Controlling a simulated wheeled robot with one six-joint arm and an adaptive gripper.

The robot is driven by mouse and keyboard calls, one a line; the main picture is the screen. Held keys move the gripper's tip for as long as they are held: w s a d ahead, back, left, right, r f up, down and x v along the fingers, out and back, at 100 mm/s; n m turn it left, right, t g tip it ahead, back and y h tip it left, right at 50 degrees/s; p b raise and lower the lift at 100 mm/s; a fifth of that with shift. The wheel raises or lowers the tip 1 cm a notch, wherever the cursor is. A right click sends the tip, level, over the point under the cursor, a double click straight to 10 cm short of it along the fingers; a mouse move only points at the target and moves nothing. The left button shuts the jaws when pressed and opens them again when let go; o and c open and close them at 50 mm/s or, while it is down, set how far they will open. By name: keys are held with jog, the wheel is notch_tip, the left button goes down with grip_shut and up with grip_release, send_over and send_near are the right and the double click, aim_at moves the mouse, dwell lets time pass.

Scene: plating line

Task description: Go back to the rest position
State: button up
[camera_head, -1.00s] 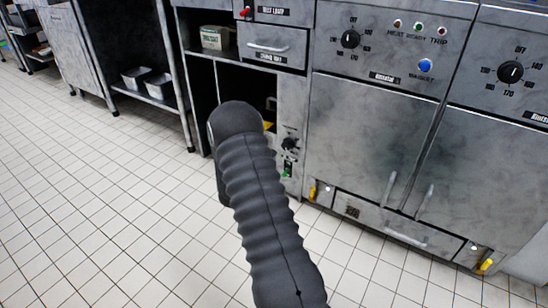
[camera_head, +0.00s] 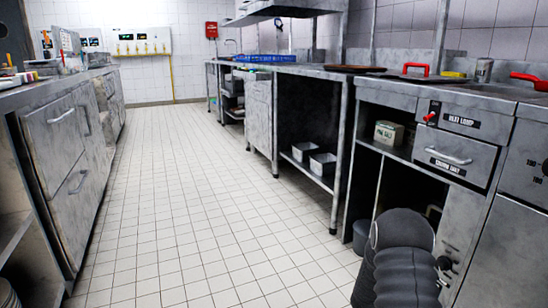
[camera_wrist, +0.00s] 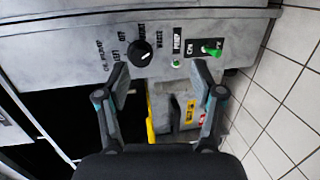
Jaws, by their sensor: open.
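My gripper (camera_wrist: 162,85) shows in the wrist view with its two fingers spread apart and nothing between them. It faces a steel cabinet panel (camera_wrist: 70,48) with a black knob (camera_wrist: 139,53) and a green switch (camera_wrist: 212,47). A dark opening and a yellow-edged part (camera_wrist: 151,122) lie between and below the fingers. In the head view only my dark ribbed arm shows at the lower right, in front of the cabinet; the gripper itself is hidden there.
A tiled aisle (camera_head: 170,220) runs clear between the left counter (camera_head: 65,150) and the right-hand bench. Metal pans (camera_head: 322,164) sit on a low shelf, and a labelled box (camera_head: 389,133) on the cabinet shelf.

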jog(key=s+f+g+y, duration=0.1)
jog(key=s+f+g, duration=0.1)
jog(key=s+g, duration=0.35)
jog(key=s+a+r+m+g+y+p, duration=0.25)
jog(key=s+a+r+y, duration=0.4)
jog(key=s, duration=0.65)
jog(key=s+a+r+t+y+p, duration=0.2)
jog(key=s+a+r+t, duration=0.1)
jog(key=a+r, duration=0.5)
jog(key=s+a+r+t+y+p, duration=0.3)
jog(key=s+a+r, duration=0.3)
jog(key=r, duration=0.8)
jog(key=s+a+r+m+t+y+p, duration=0.1)
jog(key=s+a+r+t+y+p, duration=0.2)
jog(key=a+r, duration=0.8)
jog(key=shift+s+a, duration=0.4)
jog(key=shift+s, duration=0.7)
jog(key=shift+r, duration=0.1)
